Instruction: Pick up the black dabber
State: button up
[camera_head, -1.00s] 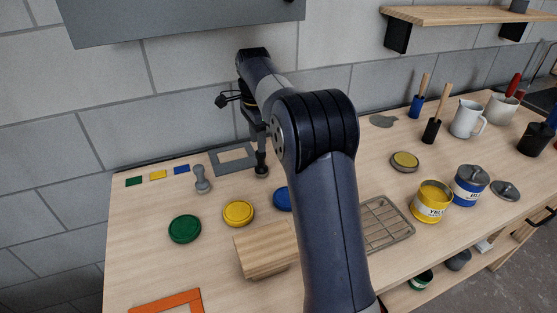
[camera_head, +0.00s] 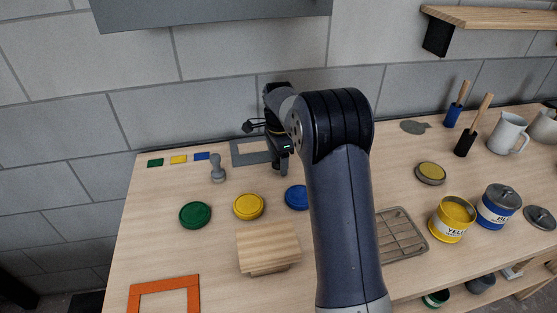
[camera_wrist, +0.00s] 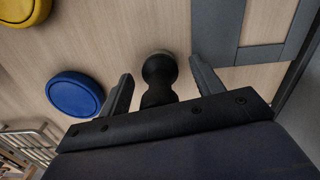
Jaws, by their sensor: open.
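The black dabber (camera_wrist: 159,72) stands on the bench in the wrist view, with a round knob and a narrower neck. The open fingers of my gripper (camera_wrist: 162,88) are on either side of it, with a visible gap at each side. In the head view my gripper (camera_head: 282,168) is low over the bench in front of the grey frame. There I cannot make out the dabber apart from the dark gripper.
A grey dabber (camera_head: 218,170) stands to the left. Green (camera_head: 195,215), yellow (camera_head: 248,206) and blue (camera_head: 297,197) round lids lie nearer. The grey frame (camera_head: 243,158) lies close behind my gripper. A wooden block (camera_head: 268,250) is in front.

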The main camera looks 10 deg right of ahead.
jog(key=shift+f, duration=0.2)
jog(key=shift+c, duration=0.5)
jog(key=c, duration=1)
